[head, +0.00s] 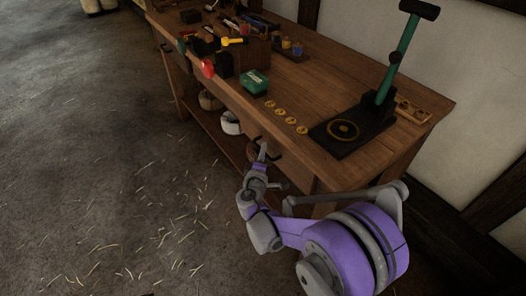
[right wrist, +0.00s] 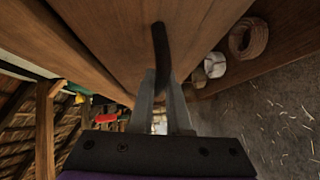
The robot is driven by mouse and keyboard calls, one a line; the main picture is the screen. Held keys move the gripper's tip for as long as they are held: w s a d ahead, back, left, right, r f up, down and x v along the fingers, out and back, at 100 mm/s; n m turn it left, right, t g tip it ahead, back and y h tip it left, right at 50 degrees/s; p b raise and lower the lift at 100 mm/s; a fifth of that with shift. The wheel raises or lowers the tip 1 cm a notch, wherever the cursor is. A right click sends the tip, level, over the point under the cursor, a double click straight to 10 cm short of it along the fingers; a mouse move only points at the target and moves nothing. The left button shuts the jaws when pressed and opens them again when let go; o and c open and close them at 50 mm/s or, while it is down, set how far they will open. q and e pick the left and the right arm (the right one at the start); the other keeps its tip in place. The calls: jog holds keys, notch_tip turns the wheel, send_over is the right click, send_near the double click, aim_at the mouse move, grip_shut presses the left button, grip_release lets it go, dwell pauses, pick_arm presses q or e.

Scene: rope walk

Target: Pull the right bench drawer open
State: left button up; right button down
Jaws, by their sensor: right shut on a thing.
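The wooden bench (head: 340,70) runs diagonally across the head view. The right drawer's front (head: 295,168) is in the bench's near side, partly hidden by my right arm. Its dark bar handle (head: 272,152) also shows in the right wrist view (right wrist: 160,45), running between the fingers. My right gripper (head: 262,150) is shut on this handle; its two grey fingers (right wrist: 163,95) stand on either side of the bar. I see no clear gap showing the drawer pulled out. My left gripper is not in view.
On the bench top are a green-levered press (head: 395,60), a green box (head: 254,82) and several brass rings (head: 286,116). Rope coils (head: 230,122) lie on the shelf below. The straw-strewn floor (head: 130,200) in front is clear.

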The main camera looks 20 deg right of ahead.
dwell(0.6)
jog(key=s+a, duration=0.4)
jog(key=a, duration=0.8)
jog(key=s+a, duration=0.4)
jog(key=a, duration=0.8)
jog(key=shift+s+p, duration=0.4)
jog(key=shift+a, duration=0.1)
jog(key=c, duration=0.9)
grip_release()
